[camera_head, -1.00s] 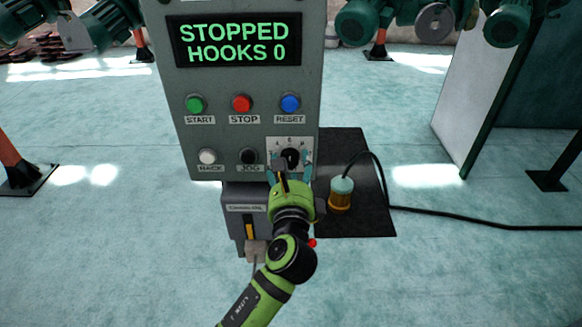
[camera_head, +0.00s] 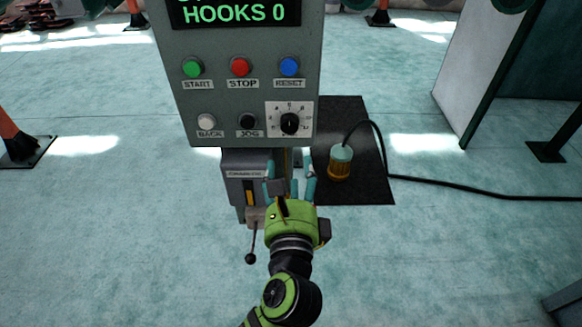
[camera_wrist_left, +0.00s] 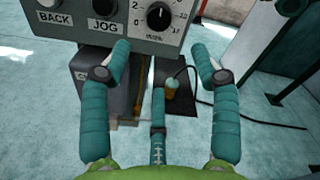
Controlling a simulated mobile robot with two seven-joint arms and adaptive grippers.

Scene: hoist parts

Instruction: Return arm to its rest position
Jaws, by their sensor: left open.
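My left gripper (camera_head: 290,182) is open and empty, with its teal fingers pointing up and away, just below the control panel's (camera_head: 180,110) lower edge. The fingers also show spread apart in the left wrist view (camera_wrist_left: 165,85). The dial knob (camera_head: 290,123) sits on a white scale plate at the panel's lower right, above the gripper and apart from it. In the left wrist view the knob (camera_wrist_left: 158,17) is above the gap between the fingers. My right gripper is in neither view.
A grey box with a lever (camera_head: 250,257) stands below the panel, close to the gripper's left. A teal and amber lamp-like object (camera_head: 340,163) with a black cable (camera_head: 450,187) stands on a dark mat (camera_head: 365,190). Open floor (camera_head: 450,260) lies at the right.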

